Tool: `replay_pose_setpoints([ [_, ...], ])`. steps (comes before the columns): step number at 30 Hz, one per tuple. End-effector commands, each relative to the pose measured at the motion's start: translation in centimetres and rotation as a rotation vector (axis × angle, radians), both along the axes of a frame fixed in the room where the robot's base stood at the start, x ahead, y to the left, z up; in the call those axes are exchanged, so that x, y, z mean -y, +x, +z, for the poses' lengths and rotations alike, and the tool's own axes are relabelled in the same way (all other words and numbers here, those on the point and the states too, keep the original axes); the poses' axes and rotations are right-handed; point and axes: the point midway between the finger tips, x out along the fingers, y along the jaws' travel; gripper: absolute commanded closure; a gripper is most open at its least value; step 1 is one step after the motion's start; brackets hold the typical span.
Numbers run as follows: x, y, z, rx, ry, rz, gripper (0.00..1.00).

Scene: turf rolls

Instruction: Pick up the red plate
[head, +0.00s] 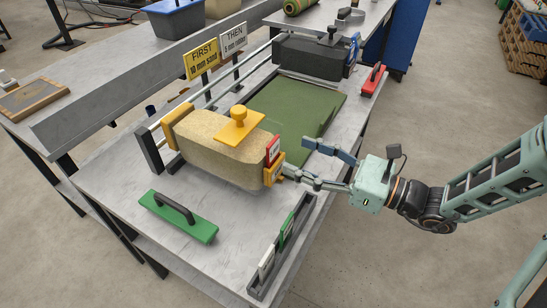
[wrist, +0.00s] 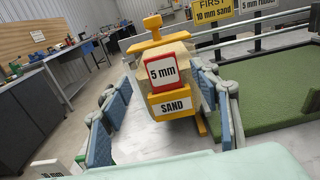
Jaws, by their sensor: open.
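The red plate (head: 273,151) has a white face and stands at the right end of the sand block, above a yellow holder (head: 273,170). In the wrist view the plate (wrist: 163,71) reads "5 mm", and the yellow holder (wrist: 175,103) below it reads "SAND". My gripper (head: 294,158) is open in front of the plate, at the right end of the block. In the wrist view its two blue-padded fingers (wrist: 165,108) stand to the left and right of the plate and holder, with nothing held. I cannot tell whether a finger touches the holder.
The sand block (head: 215,145) has a yellow knobbed plate (head: 238,125) on top and sits by rails. Green turf (head: 290,110) lies behind. A dark rack (head: 260,291) with upright plates is at the front.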

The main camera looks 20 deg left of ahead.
Motion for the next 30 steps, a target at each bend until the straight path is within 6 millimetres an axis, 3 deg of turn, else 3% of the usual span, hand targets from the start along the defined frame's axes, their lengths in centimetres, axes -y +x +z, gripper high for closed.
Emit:
replay_pose_setpoints([
  [9,-4.4,0.4,-0.1,0.002,0.000,0.005,0.44],
  [19,-5.0,0.5,-0.1,0.001,-0.001,0.001,0.45],
  [30,-5.0,0.5,-0.1,0.000,-0.001,0.001,0.85],
])
